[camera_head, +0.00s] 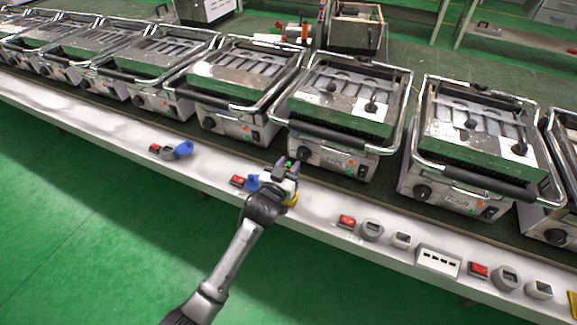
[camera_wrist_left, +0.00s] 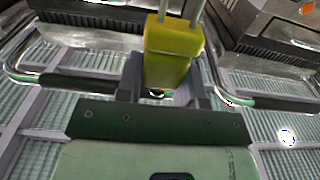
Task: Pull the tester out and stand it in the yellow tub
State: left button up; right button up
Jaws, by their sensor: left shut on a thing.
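My left gripper (camera_head: 285,167) is over the white bench ledge, in front of a grill. In the left wrist view, its two fingers (camera_wrist_left: 166,92) are shut on a yellow block with two metal prongs (camera_wrist_left: 168,52), which looks like the tester. The prongs point away from the gripper, and their ends leave the top of that view. In the head view the gripper mostly hides the tester. A small yellow patch (camera_head: 291,201) shows beside the gripper; I cannot tell what it belongs to. A yellow thing (camera_head: 573,303), possibly the tub, is cut off at the right edge.
A row of grills (camera_head: 330,115) stands along the bench behind the ledge. On the ledge (camera_head: 318,213) are red switches (camera_head: 347,221), round grey sockets (camera_head: 371,230), blue plugs (camera_head: 183,149) and a white socket strip (camera_head: 438,262). The green floor (camera_head: 90,220) in front is clear.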

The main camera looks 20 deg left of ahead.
pick_arm(q)
jog(key=shift+r, duration=0.1)
jog(key=shift+f, duration=0.8)
notch_tip(320, 180, down, 2)
jog(key=shift+f+b, duration=0.1)
jog(key=shift+b, duration=0.7)
jog(key=shift+f+b, duration=0.6)
jog(key=shift+f, duration=0.5)
jog(key=shift+r+p, duration=0.1)
jog(key=shift+p, duration=0.2)
